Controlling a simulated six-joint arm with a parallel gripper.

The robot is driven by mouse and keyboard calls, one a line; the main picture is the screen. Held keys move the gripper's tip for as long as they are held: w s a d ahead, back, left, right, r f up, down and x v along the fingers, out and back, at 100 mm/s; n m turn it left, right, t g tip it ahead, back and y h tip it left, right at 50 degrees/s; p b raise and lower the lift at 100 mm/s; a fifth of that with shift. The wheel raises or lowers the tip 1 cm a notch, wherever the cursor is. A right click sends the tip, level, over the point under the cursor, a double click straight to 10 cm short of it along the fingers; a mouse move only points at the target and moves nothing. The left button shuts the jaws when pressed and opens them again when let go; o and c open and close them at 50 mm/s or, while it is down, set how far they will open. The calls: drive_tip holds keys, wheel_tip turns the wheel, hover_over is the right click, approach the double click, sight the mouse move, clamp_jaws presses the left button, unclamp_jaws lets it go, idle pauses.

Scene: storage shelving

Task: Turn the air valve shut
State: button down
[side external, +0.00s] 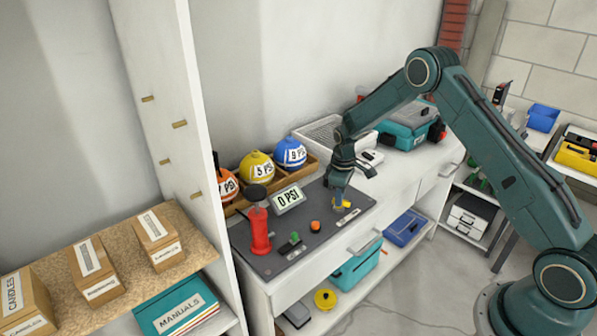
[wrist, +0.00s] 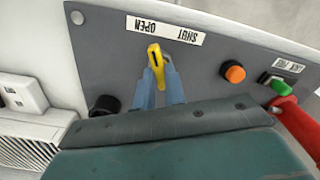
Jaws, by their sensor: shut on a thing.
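The yellow air valve lever (wrist: 154,54) stands on the grey panel (wrist: 105,55). Its visible end points toward the white strip (wrist: 165,30) marked SHUT and OPEN, which is upside down in the wrist view. That end lies nearer the OPEN word than the SHUT word. My gripper (wrist: 161,82) is shut on the lever, with a blue finger on each side. In the side view, the gripper (side external: 339,196) reaches down to the yellow valve (side external: 342,204); the fingers partly hide it. A display (side external: 289,199) reads 0 PSI.
A red pump (side external: 259,232), an orange button (side external: 315,226) and a green switch (side external: 295,238) share the panel. Several balls, including a yellow one (side external: 257,167) and a blue one (side external: 290,152), sit in a wooden crate (side external: 312,166) behind. A black knob (wrist: 104,105) is beside my gripper.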

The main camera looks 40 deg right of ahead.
drive_tip(key=m, duration=1.4)
idle(0.4)
drive_tip(key=c, duration=1.5)
unclamp_jaws()
drive_tip(key=shift+o, duration=0.2)
wheel_tip(320, 180, up, 14)
